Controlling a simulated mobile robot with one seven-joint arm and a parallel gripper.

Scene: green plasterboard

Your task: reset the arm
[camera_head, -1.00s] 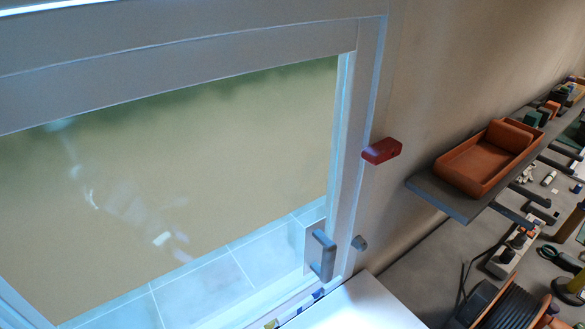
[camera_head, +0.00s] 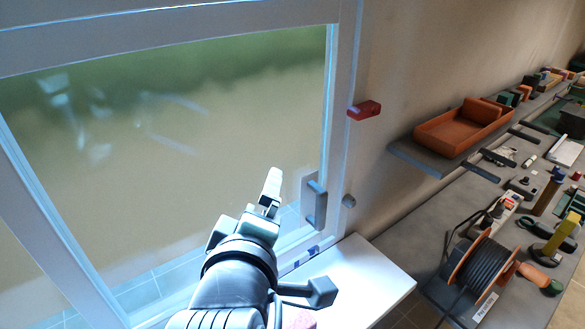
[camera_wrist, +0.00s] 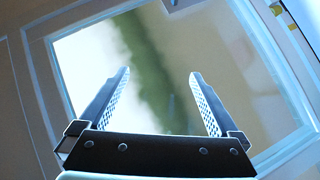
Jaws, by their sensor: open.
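My gripper (camera_head: 272,188) is in front of the glass door in the head view, left of the door's grey handle (camera_head: 314,202). In the wrist view my gripper (camera_wrist: 160,95) shows two ridged fingers spread wide apart with nothing between them. The glass pane (camera_wrist: 215,45) lies beyond the fingers. My arm rises from the bottom of the head view. No object is held.
A white tabletop (camera_head: 372,280) is to the right of my arm. A red block (camera_head: 364,110) is on the wall beside the door frame. An orange tray (camera_head: 455,132) sits on a grey shelf (camera_head: 425,164). A cable reel (camera_head: 484,268) and several tools crowd the bench at right.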

